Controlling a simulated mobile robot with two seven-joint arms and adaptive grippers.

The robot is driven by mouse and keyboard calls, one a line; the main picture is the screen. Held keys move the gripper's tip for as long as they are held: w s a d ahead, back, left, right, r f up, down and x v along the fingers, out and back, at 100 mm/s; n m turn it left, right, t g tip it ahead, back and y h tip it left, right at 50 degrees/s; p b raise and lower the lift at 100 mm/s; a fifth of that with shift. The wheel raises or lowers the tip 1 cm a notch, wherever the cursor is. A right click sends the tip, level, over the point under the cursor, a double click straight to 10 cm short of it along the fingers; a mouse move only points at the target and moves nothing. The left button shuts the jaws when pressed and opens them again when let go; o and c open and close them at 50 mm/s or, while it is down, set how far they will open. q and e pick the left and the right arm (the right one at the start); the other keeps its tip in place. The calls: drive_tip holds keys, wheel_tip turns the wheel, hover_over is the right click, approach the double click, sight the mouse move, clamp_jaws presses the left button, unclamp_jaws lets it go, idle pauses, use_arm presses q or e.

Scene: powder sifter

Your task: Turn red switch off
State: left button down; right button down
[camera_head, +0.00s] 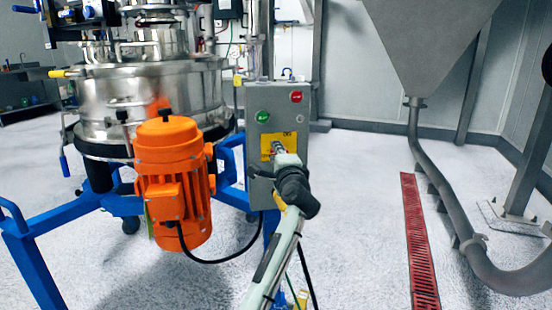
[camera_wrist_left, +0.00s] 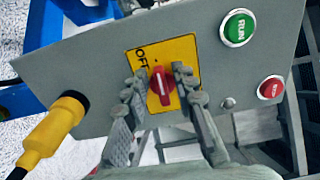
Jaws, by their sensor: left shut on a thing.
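The red switch (camera_wrist_left: 161,88) is a knob with a white line, on a yellow plate (camera_wrist_left: 181,51) of a grey control box. OFF is printed on the plate near the knob. My left gripper (camera_wrist_left: 158,92) has a finger on each side of the knob and is shut on it. In the head view the left gripper (camera_head: 278,149) reaches the yellow plate (camera_head: 266,141) on the box (camera_head: 269,115) and hides the knob. I cannot tell from there which way the knob points. My right gripper is not in view.
A green RUN button (camera_head: 263,117) and a red stop button (camera_head: 296,97) sit above the plate. An orange motor (camera_head: 172,160) and a steel sifter (camera_head: 150,90) on a blue frame (camera_head: 30,255) stand left. Floor to the right is open up to a red grate (camera_head: 420,250).

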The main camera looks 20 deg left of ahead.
use_arm(q)
drive_tip(key=shift+f+n, duration=0.15)
drive_tip(key=shift+n, duration=0.15)
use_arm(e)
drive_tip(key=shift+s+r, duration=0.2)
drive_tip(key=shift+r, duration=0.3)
use_arm(q)
drive_tip(key=c, duration=1.6)
unclamp_jaws()
drive_tip(key=v, duration=0.7)
drive_tip(key=shift+s+d, duration=0.2)
drive_tip(key=shift+s, duration=0.05)
